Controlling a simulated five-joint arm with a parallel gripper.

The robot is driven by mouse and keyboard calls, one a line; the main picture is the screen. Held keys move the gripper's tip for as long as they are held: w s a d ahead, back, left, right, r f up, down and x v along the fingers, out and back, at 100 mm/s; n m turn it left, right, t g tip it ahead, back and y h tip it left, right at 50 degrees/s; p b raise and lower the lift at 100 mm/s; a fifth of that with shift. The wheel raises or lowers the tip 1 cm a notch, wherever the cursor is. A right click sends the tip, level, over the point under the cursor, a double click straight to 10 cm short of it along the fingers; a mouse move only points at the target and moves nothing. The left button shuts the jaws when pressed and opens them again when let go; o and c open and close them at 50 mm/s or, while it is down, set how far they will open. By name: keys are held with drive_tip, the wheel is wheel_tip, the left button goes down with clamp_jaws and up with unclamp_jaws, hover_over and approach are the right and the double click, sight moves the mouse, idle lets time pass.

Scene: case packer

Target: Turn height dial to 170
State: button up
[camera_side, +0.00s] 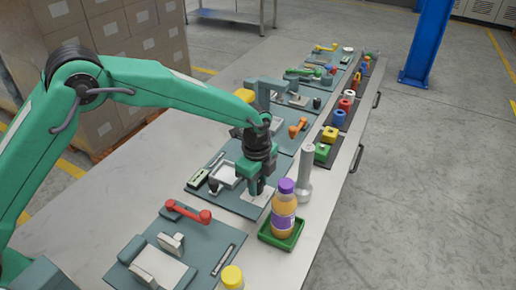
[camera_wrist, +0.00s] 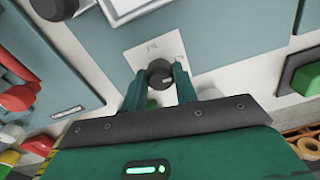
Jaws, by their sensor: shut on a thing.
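The height dial is a small dark round knob (camera_wrist: 160,74) on a pale plate (camera_wrist: 143,50) with small markings, seen in the wrist view. The markings are too small to read. My gripper (camera_wrist: 160,84) has its two green fingers on either side of the knob and is shut on it. In the side view my gripper (camera_side: 258,184) points down over the pale plate (camera_side: 256,197) at the right of a blue-grey panel (camera_side: 226,192). The knob is mostly hidden by the fingers there.
A juice bottle (camera_side: 284,208) with a purple cap stands in a green tray (camera_side: 281,241) close to the right. A grey post (camera_side: 306,172) stands behind it. A red handle (camera_side: 188,211) is at the front left. A yellow-capped item (camera_side: 233,278) is at the front edge.

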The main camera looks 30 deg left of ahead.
drive_tip(key=shift+n, duration=0.3)
drive_tip(key=n, duration=0.8)
drive_tip(key=shift+n, duration=0.4)
drive_tip(key=n, duration=0.4)
drive_tip(key=shift+d+n, duration=0.1)
drive_tip(key=shift+n, duration=2.1)
drive_tip(key=o, duration=1)
